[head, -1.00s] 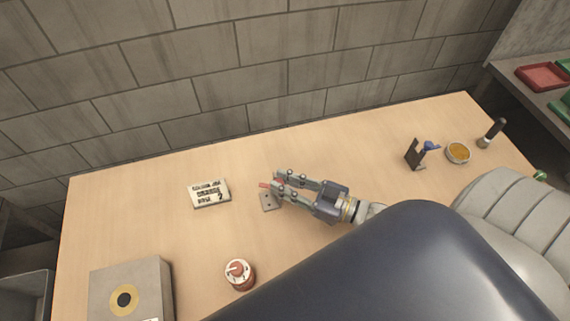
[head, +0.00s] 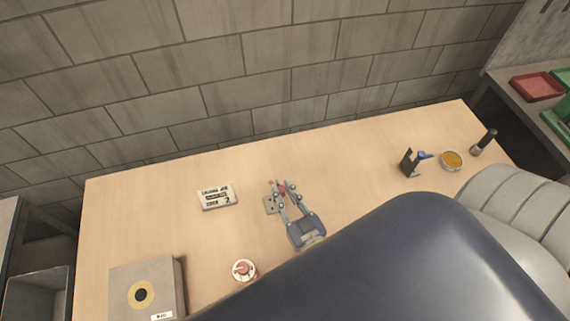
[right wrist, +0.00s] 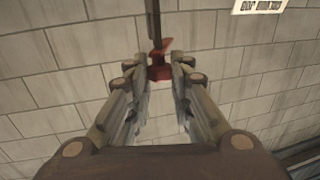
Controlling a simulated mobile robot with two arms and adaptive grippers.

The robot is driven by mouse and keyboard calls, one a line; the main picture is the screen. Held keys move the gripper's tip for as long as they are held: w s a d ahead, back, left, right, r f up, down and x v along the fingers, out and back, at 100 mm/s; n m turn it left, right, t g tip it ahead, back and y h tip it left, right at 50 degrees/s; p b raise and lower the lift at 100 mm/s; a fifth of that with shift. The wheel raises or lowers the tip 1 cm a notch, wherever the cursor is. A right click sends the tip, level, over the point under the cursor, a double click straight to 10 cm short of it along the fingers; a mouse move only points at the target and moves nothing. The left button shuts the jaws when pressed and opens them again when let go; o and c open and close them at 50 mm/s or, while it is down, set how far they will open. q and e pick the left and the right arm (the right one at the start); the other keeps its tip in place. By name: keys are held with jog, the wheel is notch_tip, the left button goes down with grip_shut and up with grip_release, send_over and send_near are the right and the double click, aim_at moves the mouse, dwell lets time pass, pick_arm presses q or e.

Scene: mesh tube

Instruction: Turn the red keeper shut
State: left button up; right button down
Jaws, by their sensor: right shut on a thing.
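The red keeper (head: 281,187) is a small red piece on a small grey plate (head: 269,205) with dark holes, near the middle of the table. My right gripper (head: 280,189) comes from the near side, its fingers pointing toward the wall, and is shut on the keeper. In the right wrist view the keeper (right wrist: 159,71) sits between the fingertips, with a dark upright strip behind it. The fingers hide part of the keeper and plate. My left gripper is not in view.
A label plate (head: 217,196) lies left of the gripper. A red-topped dial (head: 244,270) and a grey box (head: 170,271) stand nearer. A dark bracket (head: 407,162), an amber-filled dish (head: 451,161) and a black-handled tool (head: 484,142) are at right. The table beyond the gripper is clear.

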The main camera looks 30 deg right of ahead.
jog(key=shift+a+m+h, duration=0.1)
jog(key=shift+m+h, duration=0.4)
jog(key=shift+h, duration=0.3)
jog(key=c, duration=1.4)
grip_release()
jog(key=s, duration=0.4)
jog(key=s+a, duration=0.1)
jog(key=s, duration=0.7)
jog(key=shift+a, duration=0.3)
jog(key=shift+w, duration=0.1)
